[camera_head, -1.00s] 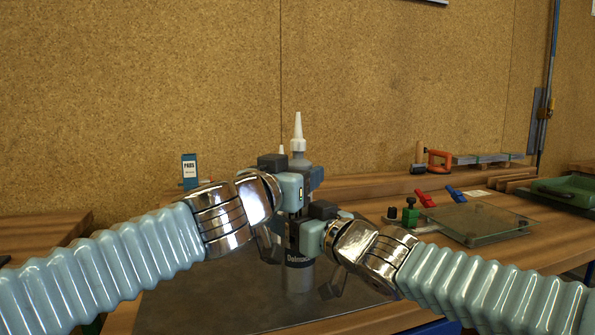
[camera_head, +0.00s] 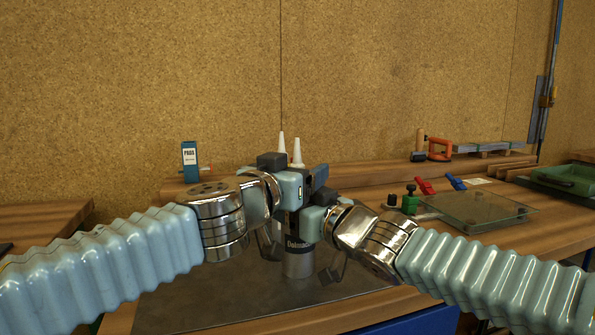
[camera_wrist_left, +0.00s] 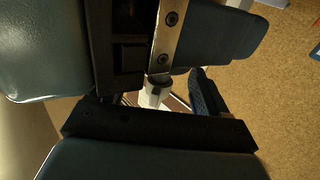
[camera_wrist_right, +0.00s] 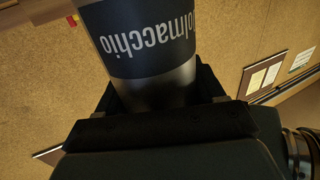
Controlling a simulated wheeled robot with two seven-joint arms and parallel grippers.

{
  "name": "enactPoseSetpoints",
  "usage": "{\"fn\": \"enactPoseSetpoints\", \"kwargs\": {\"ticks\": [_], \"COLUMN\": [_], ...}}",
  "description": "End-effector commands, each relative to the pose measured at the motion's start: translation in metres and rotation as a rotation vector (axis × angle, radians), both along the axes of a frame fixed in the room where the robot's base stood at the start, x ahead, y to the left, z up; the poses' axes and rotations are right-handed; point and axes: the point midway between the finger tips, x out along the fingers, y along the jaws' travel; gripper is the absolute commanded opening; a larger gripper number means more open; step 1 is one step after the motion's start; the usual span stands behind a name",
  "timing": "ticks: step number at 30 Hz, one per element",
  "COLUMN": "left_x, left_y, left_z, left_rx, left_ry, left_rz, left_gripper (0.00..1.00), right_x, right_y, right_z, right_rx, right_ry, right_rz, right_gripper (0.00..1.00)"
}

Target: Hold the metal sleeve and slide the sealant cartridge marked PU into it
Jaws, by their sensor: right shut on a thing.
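The metal sleeve (camera_head: 299,262) stands upright, its dark band lettered. It also fills the right wrist view (camera_wrist_right: 160,90), seen upside down. My right gripper (camera_head: 303,227) is shut on it. The white nozzle (camera_head: 298,152) of a cartridge sticks up in line with the sleeve, behind the left gripper; its body is hidden and no PU mark shows. My left gripper (camera_head: 297,186) is above the right one, around the cartridge's line, its fingers apart. The left wrist view shows a white nozzle (camera_wrist_left: 152,94) in the gap between the dark fingers.
A second white nozzle (camera_head: 282,146) shows just behind, to the left. A blue box marked PADS (camera_head: 190,157) stands at the back left. A dark mat (camera_head: 200,300) covers the front bench.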

Motion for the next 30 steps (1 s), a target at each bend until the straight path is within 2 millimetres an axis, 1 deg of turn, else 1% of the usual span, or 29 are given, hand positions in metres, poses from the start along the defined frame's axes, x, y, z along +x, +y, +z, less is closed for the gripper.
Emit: {"fn": "enactPoseSetpoints", "kwargs": {"ticks": [1,8,11,14,21,24,27,30], "left_x": [0.000,-0.001,-0.009,-0.025,-0.074,-0.091,-0.102,-0.107], "left_y": [-0.003,-0.003,0.001,0.009,0.035,0.043,0.048,0.051], "left_z": [-0.003,-0.005,-0.004,-0.005,-0.003,-0.003,-0.003,-0.003], "left_rx": [0.006,0.008,0.007,0.007,0.003,0.003,0.002,0.003], "left_ry": [0.004,0.006,0.005,0.005,0.002,0.001,0.001,0.001], "left_rz": [-0.005,-0.006,-0.007,-0.006,-0.003,-0.002,-0.001,-0.001], "left_gripper": [0.84,0.84,0.84,0.84,0.84,0.84,0.84,0.84], "right_x": [-0.001,-0.001,-0.001,0.000,0.001,0.000,0.000,0.000], "right_y": [0.001,0.001,0.001,0.000,-0.001,-0.001,-0.001,0.000], "right_z": [0.001,0.001,0.001,0.001,0.001,0.001,0.001,0.001], "right_rx": [0.002,0.001,0.002,0.003,0.003,0.003,0.003,0.002], "right_ry": [-0.002,-0.003,-0.002,-0.002,-0.001,-0.001,-0.002,-0.002], "right_rz": [0.002,0.002,0.001,0.000,-0.003,-0.002,-0.001,-0.001], "right_gripper": [0.34,0.34,0.34,0.34,0.34,0.34,0.34,0.34]}}
